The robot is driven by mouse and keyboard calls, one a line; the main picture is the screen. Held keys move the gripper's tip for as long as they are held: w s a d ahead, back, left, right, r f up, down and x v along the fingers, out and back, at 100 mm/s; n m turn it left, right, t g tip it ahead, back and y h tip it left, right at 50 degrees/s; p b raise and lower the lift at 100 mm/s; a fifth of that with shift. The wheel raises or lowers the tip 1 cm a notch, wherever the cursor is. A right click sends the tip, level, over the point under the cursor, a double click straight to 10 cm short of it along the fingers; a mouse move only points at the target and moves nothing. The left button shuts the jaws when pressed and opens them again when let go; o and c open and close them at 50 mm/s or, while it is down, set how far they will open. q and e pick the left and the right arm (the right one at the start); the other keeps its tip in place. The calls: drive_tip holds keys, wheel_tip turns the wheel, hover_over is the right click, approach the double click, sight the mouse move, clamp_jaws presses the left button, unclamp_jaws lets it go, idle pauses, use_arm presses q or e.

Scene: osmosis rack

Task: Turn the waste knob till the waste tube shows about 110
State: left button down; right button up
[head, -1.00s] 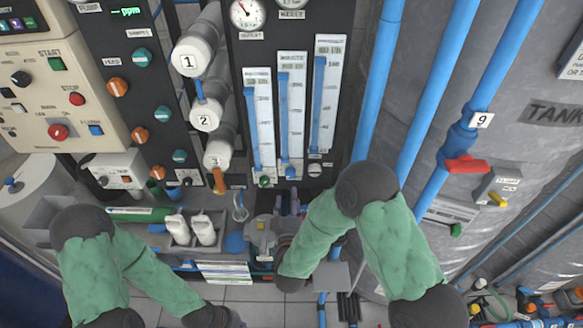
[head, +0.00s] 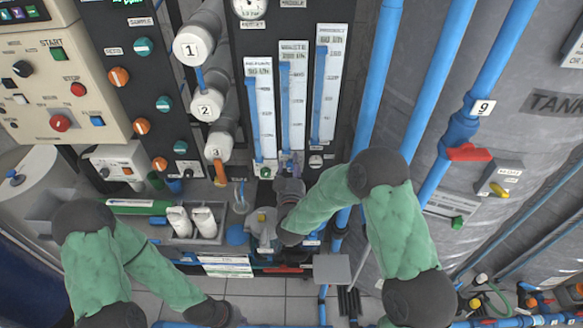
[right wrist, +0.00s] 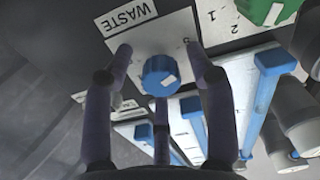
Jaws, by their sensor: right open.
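The waste tube (head: 292,100) is the middle of three upright flow tubes on the black panel in the head view. The blue waste knob (right wrist: 163,75) has a white mark and sits under the WASTE label (right wrist: 129,13) in the right wrist view. My right gripper (right wrist: 158,50) is open, with fingers spread to both sides of the knob; contact cannot be told. In the head view my right gripper (head: 290,165) is at the foot of the waste tube, hiding the knob. My left gripper (head: 236,316) is low, its fingers unclear.
Two similar flow tubes (head: 260,110) (head: 328,85) flank the waste tube closely. White numbered housings (head: 208,104) stand to the left. Blue pipes (head: 383,75) run to the right. A grey tray with white bottles (head: 190,238) lies below.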

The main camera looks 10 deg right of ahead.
clamp_jaws()
drive_tip(key=m+b, duration=0.3)
drive_tip(key=shift+f, duration=0.2)
drive_tip(key=m+b, duration=0.5)
drive_tip(key=shift+a+m, duration=0.1)
drive_tip(key=shift+m, duration=0.3)
idle(0.5)
